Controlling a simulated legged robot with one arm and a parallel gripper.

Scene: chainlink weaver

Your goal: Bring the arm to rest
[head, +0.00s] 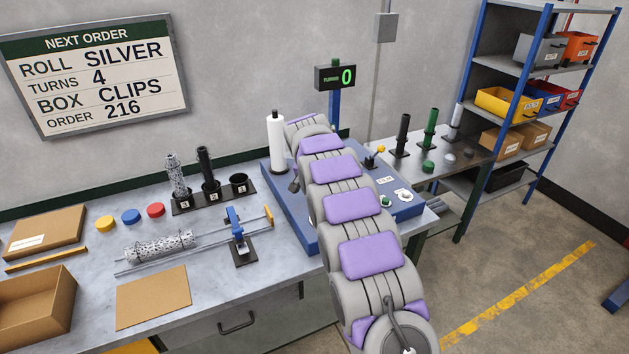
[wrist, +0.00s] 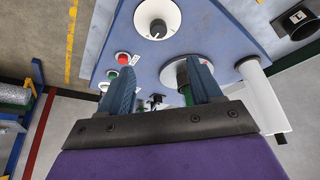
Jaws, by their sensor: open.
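My arm, grey with purple pads, reaches from the bottom of the head view up over the blue machine (head: 305,235). Its far end hides part of the machine, and my gripper is not clear in that view. In the wrist view my gripper (wrist: 160,68) is open, with its two blue-grey fingers apart and nothing held between them. Beyond the fingers is the machine's blue top (wrist: 215,30), with a white dial (wrist: 157,18), a red button (wrist: 122,58) and a green button (wrist: 112,74). The right finger overlaps a pale round part in the picture.
A white upright cylinder (head: 277,145) stands left of my arm's far end. The counter display (head: 335,77) behind reads 0. The workbench (head: 215,285) at left holds rolls, coloured discs and cardboard boxes. A shelf rack (head: 532,95) stands at right. Floor (head: 520,290) is open at lower right.

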